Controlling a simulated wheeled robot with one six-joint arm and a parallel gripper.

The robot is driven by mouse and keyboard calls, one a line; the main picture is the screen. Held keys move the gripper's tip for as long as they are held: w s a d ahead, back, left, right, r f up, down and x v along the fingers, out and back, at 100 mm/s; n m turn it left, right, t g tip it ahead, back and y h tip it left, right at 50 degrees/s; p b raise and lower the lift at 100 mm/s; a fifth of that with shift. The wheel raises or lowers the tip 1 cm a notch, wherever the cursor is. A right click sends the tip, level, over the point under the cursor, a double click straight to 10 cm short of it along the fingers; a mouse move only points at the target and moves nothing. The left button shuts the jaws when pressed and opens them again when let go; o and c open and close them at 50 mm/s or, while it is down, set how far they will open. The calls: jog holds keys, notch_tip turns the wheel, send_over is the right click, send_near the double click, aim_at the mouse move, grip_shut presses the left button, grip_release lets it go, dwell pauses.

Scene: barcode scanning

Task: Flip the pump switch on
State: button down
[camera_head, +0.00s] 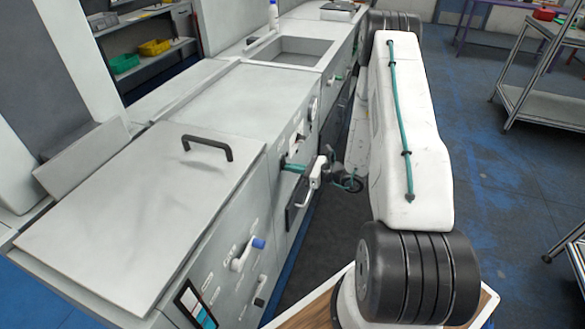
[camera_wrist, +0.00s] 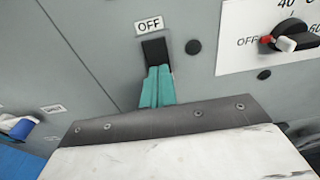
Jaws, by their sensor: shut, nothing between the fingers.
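A black switch (camera_wrist: 155,48) sits on the grey front panel (camera_wrist: 90,70) in the wrist view. A white label reading "OFF" (camera_wrist: 149,25) is just above it. My gripper (camera_wrist: 158,72) has its teal fingers shut together with nothing between them. The fingertips are at the lower edge of the switch and cover its bottom. I cannot tell whether they touch it. In the head view my gripper (camera_head: 292,165) reaches the machine's front face, and the switch cannot be made out there.
A dial (camera_wrist: 290,38) with an "OFF" mark is right of the switch. A blue-ended lever (camera_head: 247,250) sticks out of the nearer panel. The lid handle (camera_head: 207,147) stands above the near worktop. A sink (camera_head: 290,52) is farther back. Blue floor at right is open before a metal cart (camera_head: 545,105).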

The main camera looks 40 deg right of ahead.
jog(key=f+v, duration=0.3)
jog(key=v, duration=1)
jog(key=shift+s+d, duration=0.2)
jog(key=shift+s, duration=0.2)
jog(key=shift+f, duration=0.1)
